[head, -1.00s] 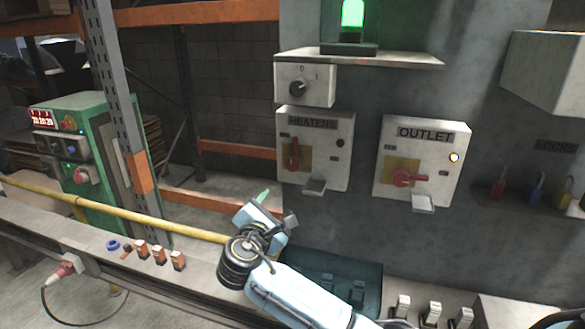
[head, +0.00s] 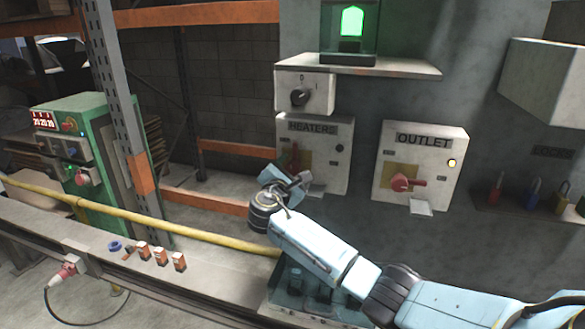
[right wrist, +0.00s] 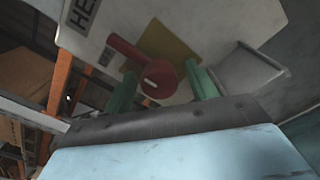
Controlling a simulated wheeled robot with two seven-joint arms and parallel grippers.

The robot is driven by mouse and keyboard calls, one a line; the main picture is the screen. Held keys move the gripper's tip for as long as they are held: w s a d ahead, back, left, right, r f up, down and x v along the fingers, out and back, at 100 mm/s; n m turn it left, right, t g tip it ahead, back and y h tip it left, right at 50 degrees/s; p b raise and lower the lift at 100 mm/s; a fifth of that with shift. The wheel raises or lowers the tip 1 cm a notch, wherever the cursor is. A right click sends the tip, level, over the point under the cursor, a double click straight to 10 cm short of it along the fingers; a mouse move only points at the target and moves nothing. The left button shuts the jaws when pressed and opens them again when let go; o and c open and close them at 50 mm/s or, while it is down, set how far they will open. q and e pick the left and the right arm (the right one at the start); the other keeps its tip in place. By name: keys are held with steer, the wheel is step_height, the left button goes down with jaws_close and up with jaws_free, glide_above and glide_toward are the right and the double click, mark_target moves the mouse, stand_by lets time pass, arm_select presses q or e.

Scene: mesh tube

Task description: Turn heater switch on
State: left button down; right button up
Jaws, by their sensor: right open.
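The heaters box (head: 338,150) is a white panel with a red rotary switch (head: 294,158) on a yellow plate. The switch handle stands roughly vertical, and the small lamp (head: 340,149) at its right is dark. My right gripper (head: 292,181) is in front of the box's lower left part and partly covers the switch. In the right wrist view the red switch (right wrist: 150,68) lies between the two green fingers of my open right gripper (right wrist: 162,88). Whether a finger touches it I cannot tell. My left gripper is not in view.
The outlet box (head: 425,155) at the right has a horizontal red handle and a lit yellow lamp. A small grey knob box (head: 318,96) and a shelf (head: 370,65) with a green beacon sit above.

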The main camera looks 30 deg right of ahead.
steer(key=shift+w+d, duration=0.1)
steer(key=shift+d, duration=0.05)
steer(key=c, duration=1)
